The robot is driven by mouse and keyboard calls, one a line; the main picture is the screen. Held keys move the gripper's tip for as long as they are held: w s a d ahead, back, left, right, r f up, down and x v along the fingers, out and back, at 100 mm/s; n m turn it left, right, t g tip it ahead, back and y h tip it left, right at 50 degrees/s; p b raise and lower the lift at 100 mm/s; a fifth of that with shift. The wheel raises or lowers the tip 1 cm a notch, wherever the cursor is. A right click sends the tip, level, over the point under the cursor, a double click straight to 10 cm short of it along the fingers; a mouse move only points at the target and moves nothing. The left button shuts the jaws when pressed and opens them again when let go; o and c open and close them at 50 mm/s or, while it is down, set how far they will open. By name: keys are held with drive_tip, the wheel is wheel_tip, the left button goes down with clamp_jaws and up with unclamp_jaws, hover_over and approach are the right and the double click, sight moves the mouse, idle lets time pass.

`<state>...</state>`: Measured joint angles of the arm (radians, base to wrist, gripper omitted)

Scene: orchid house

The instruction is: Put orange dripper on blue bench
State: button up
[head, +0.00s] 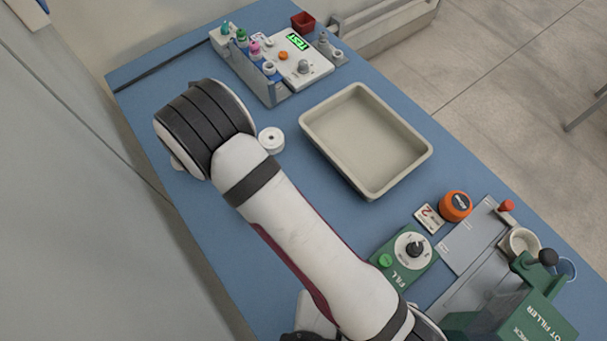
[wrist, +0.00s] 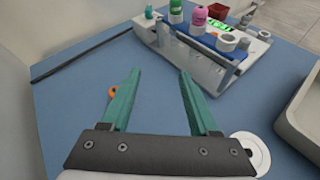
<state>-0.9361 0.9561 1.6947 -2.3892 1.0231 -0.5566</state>
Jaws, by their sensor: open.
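A small orange thing (wrist: 111,92) shows on the blue bench (wrist: 75,110) in the wrist view, mostly hidden behind my left finger. It may be the orange dripper, but too little shows to be sure. It is outside the gap between my fingers. My gripper (wrist: 159,73) is open, with its two green fingers spread and only bare bench seen between them. In the head view my arm hides the gripper and that orange thing. The blue bench (head: 330,205) runs diagonally across the head view.
A rack of colour-capped bottles (head: 257,62) and a tester with a green display (head: 305,65) stand at the far end. A beige tray (head: 314,134), white round piece (head: 271,140), orange round piece (head: 455,206) and green fill box (head: 404,254) also occupy the bench.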

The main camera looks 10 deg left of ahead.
drive_tip(key=w+d+r+m+g+h, duration=0.1)
drive_tip(key=d+r+m+h, duration=0.5)
drive_tip(key=d, duration=0.5)
drive_tip(key=d+r+m+g+h, duration=0.15)
drive_tip(key=d+r+m, duration=0.25)
drive_tip(key=d+m, duration=0.5)
drive_tip(key=s+d+r+m+g+h, duration=0.1)
drive_tip(key=s+d+m+g, duration=0.15)
drive_tip(key=d, duration=0.45)
drive_tip(key=s+d+r+m+g+h, duration=0.1)
drive_tip(key=s+d+r+m+g, duration=0.1)
drive_tip(key=s+d+m, duration=0.3)
drive_tip(key=s+d+m+g+y, duration=0.25)
drive_tip(key=s+d+m, duration=0.2)
drive_tip(key=s, duration=0.35)
drive_tip(key=s+d+m+g+y, duration=0.1)
drive_tip(key=s+d+m+g, duration=0.4)
drive_tip(key=s, duration=0.4)
drive_tip(key=s+a+m+y, duration=0.6)
drive_tip(key=s+a+m, duration=0.2)
drive_tip(key=s+m, duration=0.1)
drive_tip(key=shift+s+f+t, duration=0.15)
drive_tip(key=shift+t, duration=0.3)
